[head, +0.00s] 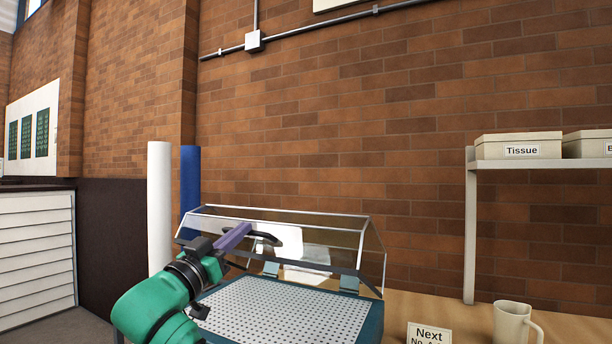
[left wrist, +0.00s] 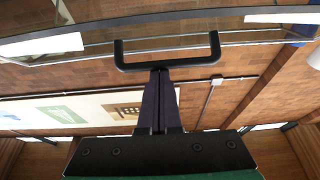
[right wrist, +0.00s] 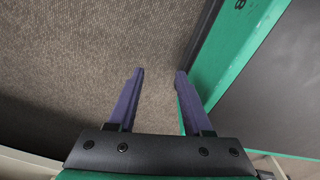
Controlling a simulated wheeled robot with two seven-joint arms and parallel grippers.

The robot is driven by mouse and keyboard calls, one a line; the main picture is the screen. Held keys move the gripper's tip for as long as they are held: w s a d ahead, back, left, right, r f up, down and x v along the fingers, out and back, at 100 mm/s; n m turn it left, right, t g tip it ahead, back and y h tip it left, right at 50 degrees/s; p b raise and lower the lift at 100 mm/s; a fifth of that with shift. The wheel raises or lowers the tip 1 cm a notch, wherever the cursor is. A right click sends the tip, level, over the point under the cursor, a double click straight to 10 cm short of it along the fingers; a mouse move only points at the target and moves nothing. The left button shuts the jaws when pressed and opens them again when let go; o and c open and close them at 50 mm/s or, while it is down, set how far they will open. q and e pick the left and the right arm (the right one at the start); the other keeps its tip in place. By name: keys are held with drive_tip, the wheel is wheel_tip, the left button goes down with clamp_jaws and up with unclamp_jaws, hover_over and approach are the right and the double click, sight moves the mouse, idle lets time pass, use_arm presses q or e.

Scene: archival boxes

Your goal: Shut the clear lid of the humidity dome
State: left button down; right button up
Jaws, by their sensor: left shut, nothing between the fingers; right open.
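The clear lid (head: 335,237) of the humidity dome stands raised at the back of its teal base (head: 372,325), on hinges along the rear edge. A white perforated plate (head: 285,308) shows inside the base. A dark bar handle (left wrist: 200,60) is on the lid; in the left wrist view it crosses just beyond my fingertips. My left gripper (head: 246,230) is shut and empty at the lid's handle. In the left wrist view (left wrist: 160,74) its tips meet the bar's middle, but I cannot tell if they touch. My right gripper (right wrist: 158,72) is open and empty above the floor.
A sign reading "Next" (head: 429,334) and a cream mug (head: 512,322) stand on the wooden table (head: 395,305) to the right. A shelf (head: 540,163) holds boxes. White (head: 160,205) and blue (head: 190,180) upright rolls stand behind the dome's left side.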

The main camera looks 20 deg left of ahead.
drive_tip(key=w+a+r+b, duration=0.2)
drive_tip(key=w+r+b, duration=0.2)
drive_tip(key=w, duration=0.3)
drive_tip(key=w+a+r+b, duration=0.2)
drive_tip(key=w+r+b, duration=0.15)
drive_tip(key=w, duration=0.45)
wheel_tip(320, 180, up, 14)
drive_tip(key=a+t+y+b, duration=0.1)
drive_tip(key=a+b, duration=0.1)
drive_tip(key=b, duration=0.3)
use_arm(q)
drive_tip(key=s+f+t+b, duration=0.2)
drive_tip(key=f+b, duration=0.3)
drive_tip(key=f, duration=0.5)
drive_tip(key=s+a+f+t+b, duration=0.1)
drive_tip(key=s+f+b, duration=0.4)
drive_tip(key=f, duration=0.5)
drive_tip(key=shift+s+f+t+h+b, duration=0.2)
drive_tip(key=shift+f+t+h+b, duration=0.25)
drive_tip(key=shift+t, duration=0.35)
use_arm(e)
drive_tip(key=w+a+f+t+y, duration=0.3)
drive_tip(key=a+f+t, duration=0.2)
drive_tip(key=a+f, duration=0.1)
drive_tip(key=w+a+f+t+y, duration=0.3)
drive_tip(key=a+f+t, duration=0.1)
drive_tip(key=a+f, duration=0.3)
drive_tip(key=shift+a+f+m+t, duration=0.3)
drive_tip(key=shift+a+m+t, duration=0.1)
drive_tip(key=shift+a, duration=0.1)
